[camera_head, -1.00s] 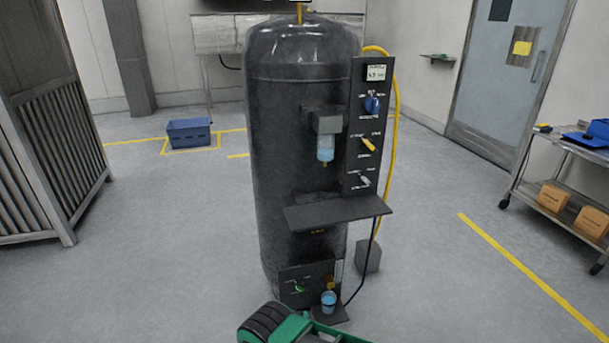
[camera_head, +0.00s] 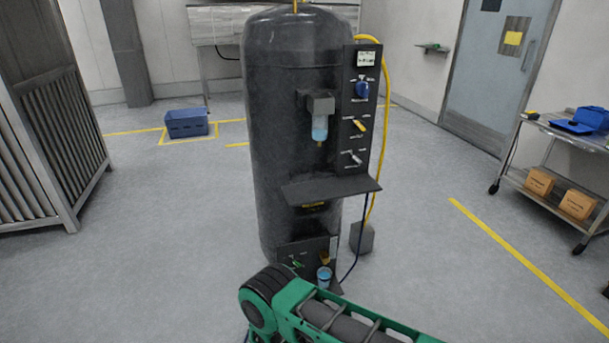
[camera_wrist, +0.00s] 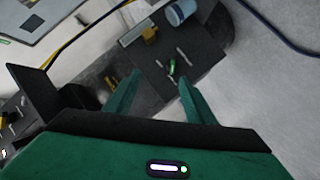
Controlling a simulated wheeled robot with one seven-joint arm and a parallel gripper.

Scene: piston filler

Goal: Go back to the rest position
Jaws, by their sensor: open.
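My gripper (camera_wrist: 158,82) shows in the wrist view with its two green fingers apart and nothing between them. Beyond the fingertips is the dark lower panel of the machine, with a small green-handled lever (camera_wrist: 172,66) and a light blue cup (camera_wrist: 180,12) beside it. In the head view my green arm crosses the bottom edge, and the gripper itself is out of that picture. The tall black tank (camera_head: 290,130) stands upright ahead, with the lower panel (camera_head: 290,250) and cup (camera_head: 324,274) just behind my arm.
A dark shelf (camera_head: 330,190) juts from the tank below a control panel (camera_head: 360,110) with several knobs. A yellow hose (camera_head: 386,130) runs down its right side. A blue crate (camera_head: 187,124) stands back left, and a cart (camera_head: 560,140) stands right. Open floor lies on both sides.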

